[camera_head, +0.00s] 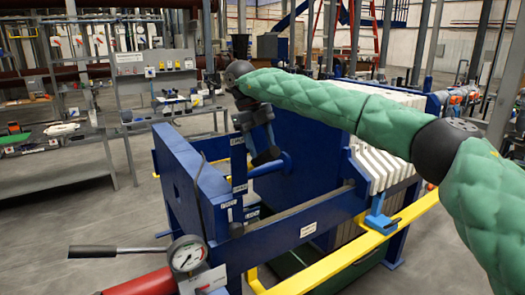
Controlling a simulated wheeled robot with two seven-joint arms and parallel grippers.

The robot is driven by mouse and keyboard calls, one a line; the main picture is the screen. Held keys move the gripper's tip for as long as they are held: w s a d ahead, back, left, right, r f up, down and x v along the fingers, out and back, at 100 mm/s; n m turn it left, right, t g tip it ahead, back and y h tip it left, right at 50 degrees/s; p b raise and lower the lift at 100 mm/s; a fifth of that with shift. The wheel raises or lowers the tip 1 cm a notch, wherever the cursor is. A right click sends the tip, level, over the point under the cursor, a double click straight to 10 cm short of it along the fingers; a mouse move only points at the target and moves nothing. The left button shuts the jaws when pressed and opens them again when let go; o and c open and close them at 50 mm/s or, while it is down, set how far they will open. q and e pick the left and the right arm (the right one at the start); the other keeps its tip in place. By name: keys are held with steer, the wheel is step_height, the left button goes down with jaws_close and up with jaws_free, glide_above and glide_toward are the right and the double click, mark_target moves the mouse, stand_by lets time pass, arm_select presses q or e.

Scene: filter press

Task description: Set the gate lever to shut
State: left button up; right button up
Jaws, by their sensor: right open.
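The blue filter press (185,185) stands in front of me, with a stack of white plates (385,160) on its right. A blue bar with a rounded end (272,166) sticks out to the right beside an upright with small labels (239,187); it looks like the gate lever. The label words are too small to read surely. My right gripper (266,156) hangs down from my green-sleeved arm, dark and open, at the bar in the picture. I cannot tell whether it touches the bar. My left gripper is out of view.
A pressure gauge (187,256) and a black-handled lever (95,252) are at the front left. A yellow rail (345,255) runs along the press's near side. Grey shelves (60,180) with small items stand at left. Open floor lies between the shelves and the press.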

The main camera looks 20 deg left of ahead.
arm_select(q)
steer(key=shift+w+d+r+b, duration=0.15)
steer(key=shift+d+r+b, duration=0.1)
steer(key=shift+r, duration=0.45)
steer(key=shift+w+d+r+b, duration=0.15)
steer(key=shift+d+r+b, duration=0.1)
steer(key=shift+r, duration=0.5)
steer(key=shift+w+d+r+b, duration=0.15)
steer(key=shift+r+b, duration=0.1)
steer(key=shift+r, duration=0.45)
arm_select(e)
steer(key=v, duration=0.6)
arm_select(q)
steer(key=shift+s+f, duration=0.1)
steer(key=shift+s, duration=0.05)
